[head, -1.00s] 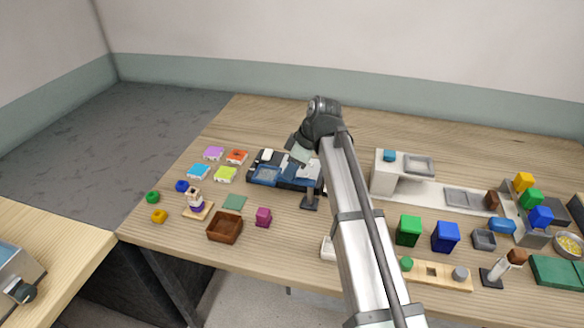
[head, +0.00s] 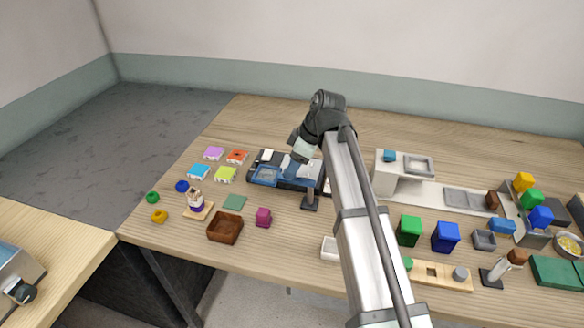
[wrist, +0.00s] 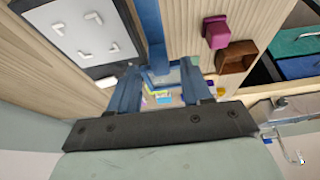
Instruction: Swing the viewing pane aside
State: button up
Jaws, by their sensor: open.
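The viewing pane (head: 265,176) appears as a pale, see-through panel in a blue frame at the left of a dark fixture in the head view. In the wrist view a blue bar (wrist: 149,25) runs down to a blue frame edge near my fingertips. My gripper (head: 290,168) is low over the fixture, just right of the pane. Its two blue fingers (wrist: 160,70) are apart, with part of the blue frame showing between or beyond them. I cannot tell whether they touch it. My wrist and arm hide part of the fixture's right side.
A white panel with corner marks (wrist: 85,32) lies beside the fingers in the wrist view. A dark stand (head: 310,203) is in front of the fixture. A magenta cube (head: 263,217) and a brown box (head: 225,228) are nearer the front edge. Coloured tiles lie to the left.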

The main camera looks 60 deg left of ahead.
jog(key=v, duration=1.2)
jog(key=shift+a+r, duration=0.1)
